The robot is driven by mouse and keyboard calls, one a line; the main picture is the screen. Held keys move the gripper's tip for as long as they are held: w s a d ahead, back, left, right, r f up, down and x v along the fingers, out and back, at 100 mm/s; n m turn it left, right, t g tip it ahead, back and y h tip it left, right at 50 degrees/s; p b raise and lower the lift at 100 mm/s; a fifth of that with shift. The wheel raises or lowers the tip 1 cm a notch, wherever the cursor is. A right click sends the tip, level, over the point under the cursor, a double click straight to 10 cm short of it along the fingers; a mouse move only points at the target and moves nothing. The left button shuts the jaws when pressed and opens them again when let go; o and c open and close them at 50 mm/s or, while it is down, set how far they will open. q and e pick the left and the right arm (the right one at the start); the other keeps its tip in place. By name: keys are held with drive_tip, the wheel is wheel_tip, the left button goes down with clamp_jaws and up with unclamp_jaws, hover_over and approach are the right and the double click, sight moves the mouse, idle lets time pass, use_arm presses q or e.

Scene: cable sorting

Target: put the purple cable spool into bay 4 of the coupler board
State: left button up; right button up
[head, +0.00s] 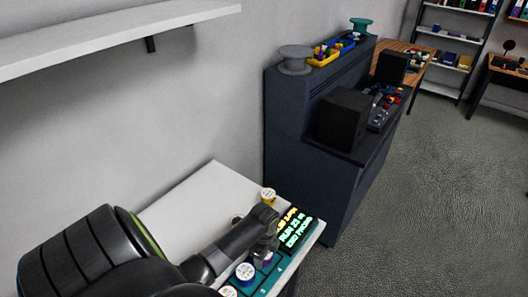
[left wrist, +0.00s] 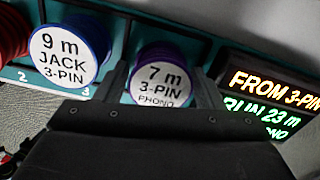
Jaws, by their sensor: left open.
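The purple spool (left wrist: 163,77), labelled "7 m 3-PIN PHONO", sits on the teal coupler board (left wrist: 205,50), to the right of bay 3. In the head view it shows partly under my left gripper (head: 265,250), near the digit 4 on the board (head: 262,284). My left gripper (left wrist: 160,72) is open, with one finger on each side of this spool. Whether the fingers touch it I cannot tell. A blue-rimmed spool (left wrist: 65,58), labelled "9 m JACK 3-PIN", sits in bay 3. My right gripper is not in view.
A red spool (left wrist: 12,32) sits at the board's left. A lit display (head: 296,228) stands at its right end. A dark cabinet (head: 290,135) stands beyond. A wall shelf (head: 110,35) hangs above left.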

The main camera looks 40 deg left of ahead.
use_arm(q)
drive_tip(key=shift+r, duration=0.35)
wheel_tip(320, 180, up, 12)
drive_tip(key=b, duration=0.2)
drive_tip(key=shift+f, duration=0.2)
idle(0.3)
